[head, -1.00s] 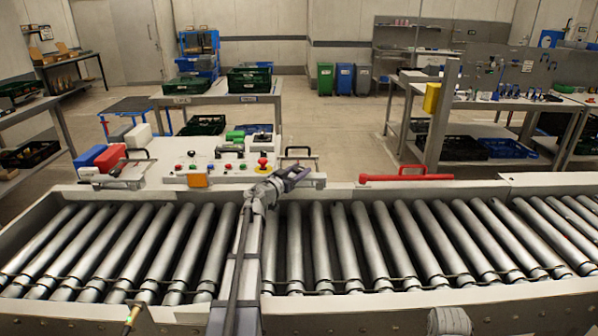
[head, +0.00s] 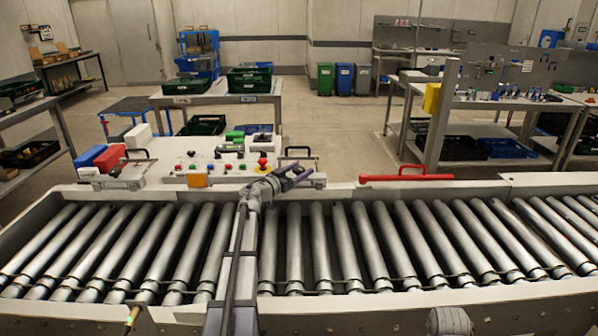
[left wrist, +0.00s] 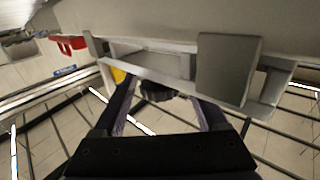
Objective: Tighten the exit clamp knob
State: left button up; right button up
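A dark, ribbed knob (left wrist: 158,91) shows in the left wrist view below a pale metal bracket (left wrist: 150,66). My left gripper (left wrist: 163,97) is open, with one finger on each side of the knob. I cannot tell whether either finger touches it. In the head view my left gripper (head: 298,176) is at the far rail of the roller conveyor, by a grey bracket. The knob is not distinguishable there. My right gripper is not in view.
The roller conveyor (head: 330,245) is empty. A red handle (head: 405,176) sits on its far rail, right of my gripper.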

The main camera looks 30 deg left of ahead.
aim_at(295, 173)
pick_arm(q)
jog(key=shift+o, duration=0.3)
jog(key=shift+s, duration=0.1)
jog(key=s, duration=0.2)
jog(key=s+a, duration=0.1)
jog(key=s, duration=0.4)
jog(key=shift+s+a, duration=0.15)
jog(key=shift+s, duration=0.15)
